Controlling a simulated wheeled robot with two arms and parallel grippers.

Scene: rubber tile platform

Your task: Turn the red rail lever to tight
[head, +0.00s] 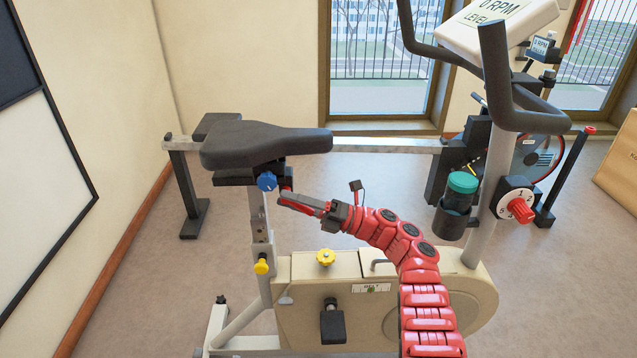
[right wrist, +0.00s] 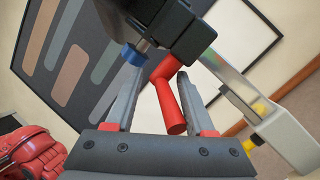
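The red rail lever (right wrist: 167,95) hangs under the black saddle clamp (right wrist: 165,25) in the right wrist view. It is a bent red bar with a rounded free end. In the head view its red top (head: 287,185) shows just below the saddle (head: 258,146), and my gripper covers part of it. My right gripper (head: 284,196) points left at it. In the right wrist view my right gripper (right wrist: 155,85) is open, one finger on each side of the lever, with visible gaps; I see no clear contact. My left gripper is not in view.
A blue knob (head: 267,181) sits beside the lever under the saddle. The handlebar (head: 497,80), a green-lidded bottle (head: 462,182) and a red dial knob (head: 521,210) stand to the right. Floor at left is clear.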

